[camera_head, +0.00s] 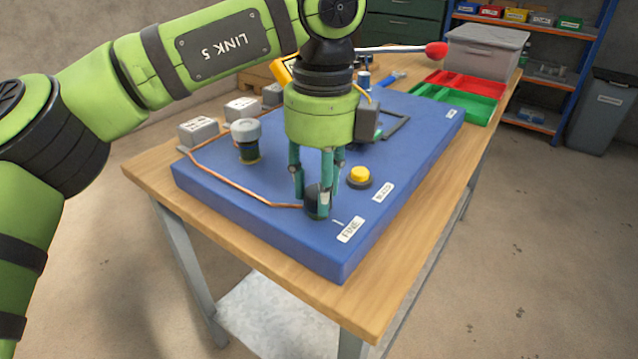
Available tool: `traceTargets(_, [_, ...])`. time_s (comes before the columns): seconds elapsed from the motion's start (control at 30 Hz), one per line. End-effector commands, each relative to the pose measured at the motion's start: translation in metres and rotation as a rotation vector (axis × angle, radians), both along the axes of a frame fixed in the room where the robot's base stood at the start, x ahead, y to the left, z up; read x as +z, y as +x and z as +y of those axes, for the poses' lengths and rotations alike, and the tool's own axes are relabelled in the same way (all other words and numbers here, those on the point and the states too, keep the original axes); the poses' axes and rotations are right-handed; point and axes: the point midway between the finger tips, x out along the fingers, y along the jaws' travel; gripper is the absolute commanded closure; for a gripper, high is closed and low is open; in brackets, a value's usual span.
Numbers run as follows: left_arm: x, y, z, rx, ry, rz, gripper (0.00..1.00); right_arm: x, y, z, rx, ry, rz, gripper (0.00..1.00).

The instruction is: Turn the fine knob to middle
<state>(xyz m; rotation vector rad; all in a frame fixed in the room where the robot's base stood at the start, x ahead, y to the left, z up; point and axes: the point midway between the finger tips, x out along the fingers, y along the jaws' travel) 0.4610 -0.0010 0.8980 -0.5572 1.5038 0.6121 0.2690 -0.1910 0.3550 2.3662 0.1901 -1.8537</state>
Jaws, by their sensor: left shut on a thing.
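The fine knob (317,203) is a dark round knob on the blue panel (260,217), beside the white label reading FINE (350,229). My left gripper (318,192) points straight down over it, with its teal fingers shut around the knob. The fingers hide much of the knob, and I cannot tell which way it is turned. A short white mark (338,222) lies on the panel between the knob and the label. My right gripper is not in view.
A yellow button (359,175) labelled BLCD or similar stands close to the right of my fingers. Red (470,86) and green (463,104) trays sit at the back right of the wooden table (368,297).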

Motion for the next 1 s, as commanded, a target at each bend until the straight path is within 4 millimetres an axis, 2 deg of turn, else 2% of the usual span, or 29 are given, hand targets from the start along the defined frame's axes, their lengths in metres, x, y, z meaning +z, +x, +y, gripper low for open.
traceTargets(0.3, [-0.001, -0.001, 0.0, -0.001, 0.001, 0.003, 0.95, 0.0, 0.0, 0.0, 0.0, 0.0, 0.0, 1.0])
traceTargets(0.33, [-0.001, -0.001, 0.0, -0.001, 0.001, 0.003, 0.58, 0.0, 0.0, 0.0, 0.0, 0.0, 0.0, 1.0])
traceTargets(0.37, [-0.001, -0.001, 0.0, -0.001, 0.001, 0.002, 0.46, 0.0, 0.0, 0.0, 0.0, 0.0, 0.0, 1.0])
traceTargets(0.4, [-0.001, -0.001, 0.0, -0.001, 0.001, 0.002, 0.39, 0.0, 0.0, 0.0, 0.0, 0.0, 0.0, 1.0])
traceTargets(0.77, [0.002, 0.0, 0.0, 0.0, 0.0, 0.0, 0.39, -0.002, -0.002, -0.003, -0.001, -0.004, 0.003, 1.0])
traceTargets(0.87, [0.011, 0.001, -0.001, 0.0, -0.001, -0.001, 0.39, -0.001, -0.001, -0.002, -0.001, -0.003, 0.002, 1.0])
traceTargets(1.0, [0.038, 0.001, -0.002, 0.001, -0.002, -0.003, 0.39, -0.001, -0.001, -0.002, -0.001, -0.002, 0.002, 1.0])
